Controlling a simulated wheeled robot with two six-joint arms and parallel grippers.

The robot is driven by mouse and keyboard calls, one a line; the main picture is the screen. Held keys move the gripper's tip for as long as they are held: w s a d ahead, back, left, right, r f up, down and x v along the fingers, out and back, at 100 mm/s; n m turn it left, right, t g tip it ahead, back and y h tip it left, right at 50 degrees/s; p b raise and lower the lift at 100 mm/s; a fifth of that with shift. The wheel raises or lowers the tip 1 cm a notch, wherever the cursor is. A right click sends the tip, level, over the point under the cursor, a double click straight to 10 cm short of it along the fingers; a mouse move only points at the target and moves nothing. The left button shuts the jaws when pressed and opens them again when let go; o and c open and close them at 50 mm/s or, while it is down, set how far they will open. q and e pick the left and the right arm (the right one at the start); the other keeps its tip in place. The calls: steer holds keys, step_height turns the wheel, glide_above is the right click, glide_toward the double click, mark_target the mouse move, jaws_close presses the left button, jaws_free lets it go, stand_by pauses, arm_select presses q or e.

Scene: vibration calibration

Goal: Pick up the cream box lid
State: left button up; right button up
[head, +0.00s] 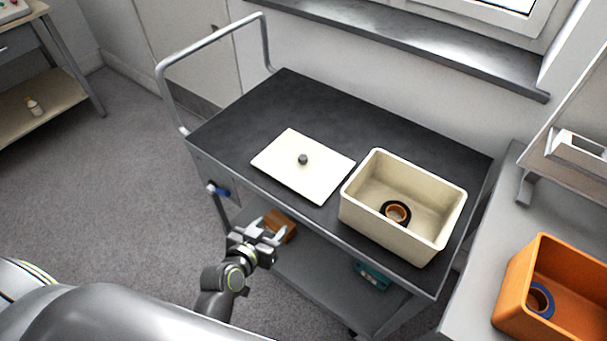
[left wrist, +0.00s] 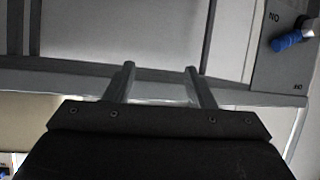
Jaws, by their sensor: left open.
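The cream box lid (head: 290,175) lies flat on the dark top of the cart, with a small dark round knob (head: 303,159) near its middle. My right gripper is not in view.
The cart (head: 285,100) has a rail handle at its left and a blue-gripped lever (head: 217,190) on its near left side. An orange-brown object (head: 281,224) and a teal one (head: 372,275) sit below. An orange bin (head: 548,262) stands on the right-hand table. The cart top behind the lid is clear.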

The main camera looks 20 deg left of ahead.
arm_select(q)
step_height(320, 180, up, 9)
steer(key=t+b, duration=0.2)
steer(key=t, duration=0.1)
steer(key=p, duration=0.2)
glide_toward(301, 161)
steer(key=w, duration=0.3)
steer(key=shift+w+d+f+m+h, duration=0.15)
steer(key=shift+w+f+m+h, duration=0.15)
steer(key=shift+f+m, duration=0.1)
steer(key=shift+w+f, duration=0.15)
steer(key=shift+w, duration=0.25)
steer(key=shift+w+d, duration=0.15)
steer(key=shift+w, duration=0.4)
steer(key=shift+x, duration=2.05)
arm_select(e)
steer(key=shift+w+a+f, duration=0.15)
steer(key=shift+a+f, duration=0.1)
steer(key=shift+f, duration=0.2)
arm_select(q)
steer(key=shift+c, duration=0.2)
steer(key=c, duration=1)
jaws_close()
